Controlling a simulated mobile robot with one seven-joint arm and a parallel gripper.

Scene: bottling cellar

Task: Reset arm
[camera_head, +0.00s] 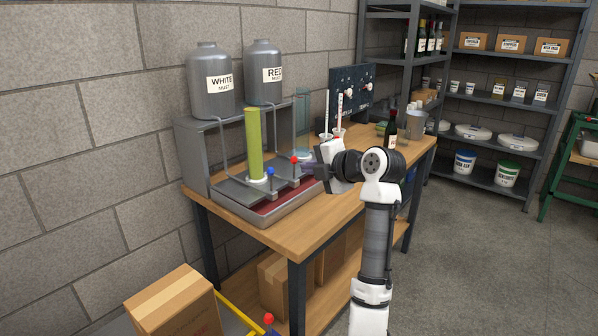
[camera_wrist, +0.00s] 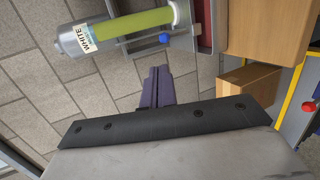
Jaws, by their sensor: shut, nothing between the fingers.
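My gripper (camera_head: 311,170) is held over the front right part of the dispenser, above the wooden table (camera_head: 318,213). Its dark purple fingers are together and empty, and they also show closed in the wrist view (camera_wrist: 157,88). In the head view the fingers are close to the blue knob (camera_head: 270,171) and red knob (camera_head: 294,159), with no clear contact seen. My arm is bent, with the forearm rising in front of the table's right part. A tall cylinder of yellow-green liquid (camera_head: 254,145) stands upright on the dispenser, left of my gripper.
Two grey tanks, WHITE (camera_head: 210,88) and RED (camera_head: 263,75), sit on the dispenser stand. A dark bottle (camera_head: 390,130) stands behind my wrist. A cardboard box (camera_head: 176,305) is at the front left. Shelves (camera_head: 487,95) line the back. The floor at right is clear.

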